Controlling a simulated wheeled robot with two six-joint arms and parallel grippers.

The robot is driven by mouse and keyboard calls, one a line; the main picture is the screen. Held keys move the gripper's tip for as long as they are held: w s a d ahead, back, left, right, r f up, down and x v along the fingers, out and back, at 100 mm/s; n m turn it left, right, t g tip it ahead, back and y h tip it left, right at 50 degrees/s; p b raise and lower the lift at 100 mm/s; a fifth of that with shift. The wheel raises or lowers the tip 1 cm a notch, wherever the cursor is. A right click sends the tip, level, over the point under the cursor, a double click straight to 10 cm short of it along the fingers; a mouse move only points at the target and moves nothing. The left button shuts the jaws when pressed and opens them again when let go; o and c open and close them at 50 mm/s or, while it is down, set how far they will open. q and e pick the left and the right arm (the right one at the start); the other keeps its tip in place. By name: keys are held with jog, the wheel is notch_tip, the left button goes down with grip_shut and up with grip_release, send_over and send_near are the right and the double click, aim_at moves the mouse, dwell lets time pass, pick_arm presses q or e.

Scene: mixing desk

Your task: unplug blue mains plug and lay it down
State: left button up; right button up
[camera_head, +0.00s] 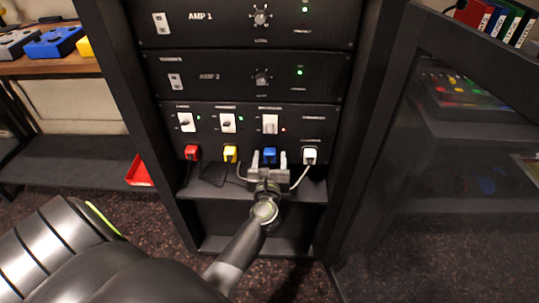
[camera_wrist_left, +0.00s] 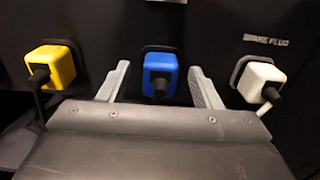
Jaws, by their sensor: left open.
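The blue mains plug (camera_head: 269,155) sits in its socket in the lower panel of the rack, between the yellow and white plugs. In the left wrist view the blue plug (camera_wrist_left: 161,76) shows its black cord leaving its lower front. My left gripper (camera_head: 268,160) is open in front of the panel. In the left wrist view its two grey fingers (camera_wrist_left: 159,84) stand on either side of the blue plug, with a visible gap on each side. The lower part of the plug's cord is hidden behind the gripper body. My right gripper is not in view.
A yellow plug (camera_head: 230,154) and a white plug (camera_head: 310,156) sit close on either side, and a red plug (camera_head: 192,153) is farther left. Switches (camera_head: 228,122) are above. A rack shelf (camera_head: 205,189) lies below the plugs. A glass door (camera_head: 440,170) stands at right.

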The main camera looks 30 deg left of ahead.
aim_at(270, 160)
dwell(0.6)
pick_arm(q)
grip_shut()
jog(key=shift+v, duration=3)
